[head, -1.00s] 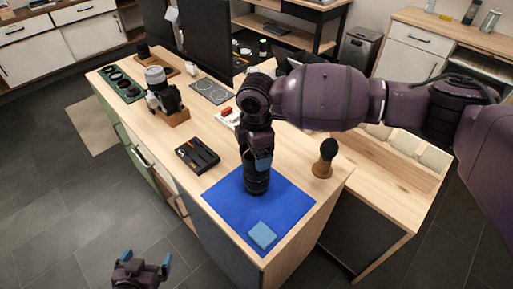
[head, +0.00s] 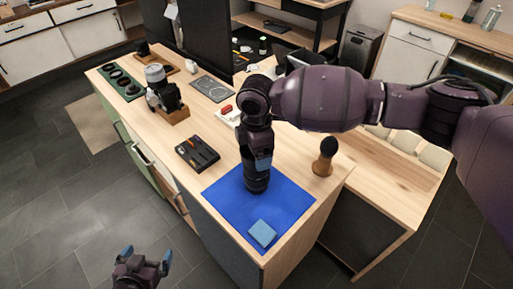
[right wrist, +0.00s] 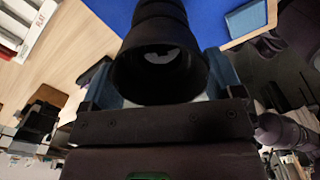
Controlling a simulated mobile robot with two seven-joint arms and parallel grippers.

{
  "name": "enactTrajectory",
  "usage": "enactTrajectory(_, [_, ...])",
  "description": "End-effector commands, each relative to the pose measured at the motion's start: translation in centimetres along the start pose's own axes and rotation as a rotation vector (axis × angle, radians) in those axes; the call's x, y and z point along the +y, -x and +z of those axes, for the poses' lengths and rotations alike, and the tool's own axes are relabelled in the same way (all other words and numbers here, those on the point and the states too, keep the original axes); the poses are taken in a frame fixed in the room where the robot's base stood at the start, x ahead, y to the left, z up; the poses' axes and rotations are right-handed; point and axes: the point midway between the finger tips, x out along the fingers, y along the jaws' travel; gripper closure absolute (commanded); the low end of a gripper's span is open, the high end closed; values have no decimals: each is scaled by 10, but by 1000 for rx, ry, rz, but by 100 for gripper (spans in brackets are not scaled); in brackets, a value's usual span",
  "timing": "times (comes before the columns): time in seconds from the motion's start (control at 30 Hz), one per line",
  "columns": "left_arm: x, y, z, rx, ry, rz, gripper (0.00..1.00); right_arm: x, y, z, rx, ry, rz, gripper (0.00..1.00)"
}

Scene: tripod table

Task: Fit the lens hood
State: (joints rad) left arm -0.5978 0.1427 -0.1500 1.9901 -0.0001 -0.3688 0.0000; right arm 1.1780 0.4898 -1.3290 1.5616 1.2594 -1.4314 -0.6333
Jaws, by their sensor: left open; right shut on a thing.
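A black lens (head: 256,183) stands upright on the blue mat (head: 291,205). My right gripper (head: 261,160) points down directly above it. In the right wrist view a flared black hood (right wrist: 160,82), with its open mouth towards the camera, sits between the blue fingertips of the right gripper (right wrist: 163,88), which is shut on it. The ribbed lens (right wrist: 158,12) lies in line beyond the hood, on the mat side. I cannot tell whether the hood is seated on it. My left gripper (head: 145,260) is open and empty, low at the left, away from the table.
A light-blue cloth (head: 262,234) lies near the mat's front corner. A black tool tray (head: 197,153), a brush on a wooden base (head: 324,157) and a camera on a wooden stand (head: 166,95) stand around. Bare wood lies between the tool tray and the mat.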

Motion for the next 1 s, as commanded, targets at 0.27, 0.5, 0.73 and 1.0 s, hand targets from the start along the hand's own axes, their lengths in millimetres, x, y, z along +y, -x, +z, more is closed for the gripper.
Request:
enactTrajectory(0.27, [0,2,4,-8,1,-1,0,0,0,0,0,0,0,37])
enactTrajectory(0.5, [0,3,4,-8,1,-1,0,0,1,0,0,0,1,5])
enactTrajectory(0.73, [0,2,3,-6,1,-1,0,0,0,0,0,0,0,0])
enactTrajectory(1.0, [0,2,-4,1,0,0,0,0,4,0,0,0,1,0])
